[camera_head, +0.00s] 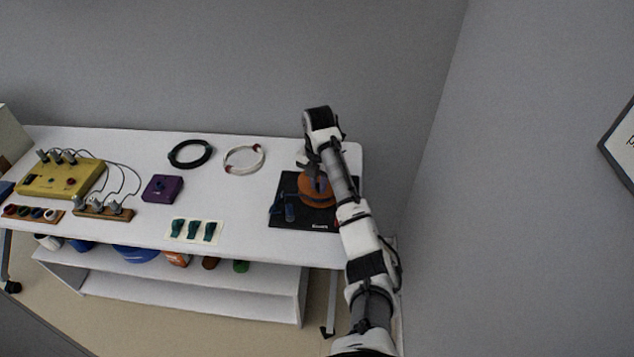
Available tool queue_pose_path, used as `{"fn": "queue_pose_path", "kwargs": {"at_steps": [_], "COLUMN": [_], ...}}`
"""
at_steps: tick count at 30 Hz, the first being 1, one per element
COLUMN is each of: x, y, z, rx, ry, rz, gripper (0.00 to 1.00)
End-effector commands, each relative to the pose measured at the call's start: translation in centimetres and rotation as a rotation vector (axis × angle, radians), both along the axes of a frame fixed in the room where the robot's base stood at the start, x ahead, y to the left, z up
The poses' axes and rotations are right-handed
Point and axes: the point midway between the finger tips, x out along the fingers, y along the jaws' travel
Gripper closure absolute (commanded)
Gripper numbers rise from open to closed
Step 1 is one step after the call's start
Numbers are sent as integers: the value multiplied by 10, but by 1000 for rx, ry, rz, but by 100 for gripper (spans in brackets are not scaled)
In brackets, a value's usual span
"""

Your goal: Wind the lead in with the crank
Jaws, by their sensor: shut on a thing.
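An orange-brown reel (313,193) sits on a black mat (303,224) at the right end of the white table. My forearm crosses in front of it and hides its right part. My gripper (309,164) is at the reel's upper side, below my bent wrist. It is shut on what seems to be the reel's crank; the fingertips and crank are too small and covered to make out clearly. A dark blue piece (284,210) is on the mat, left of the reel. I cannot make out the lead's run.
A black cable coil (190,144) and a white coil with red ends (230,165) lie at the back. A purple box (162,188), a card with green pieces (178,236) and a yellow panel (38,186) are farther left. A wall stands close on the right.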

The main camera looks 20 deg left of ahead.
Motion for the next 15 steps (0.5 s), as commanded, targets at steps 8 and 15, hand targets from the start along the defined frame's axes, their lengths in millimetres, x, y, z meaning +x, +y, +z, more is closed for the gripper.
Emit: {"fn": "queue_pose_path", "kwargs": {"at_steps": [8, 15], "x": [3, 3], "y": [-1, -2], "z": [3, 4], "rx": [3, 3], "ry": [-10, -11], "rz": [10, 9], "gripper": [100, 80]}}
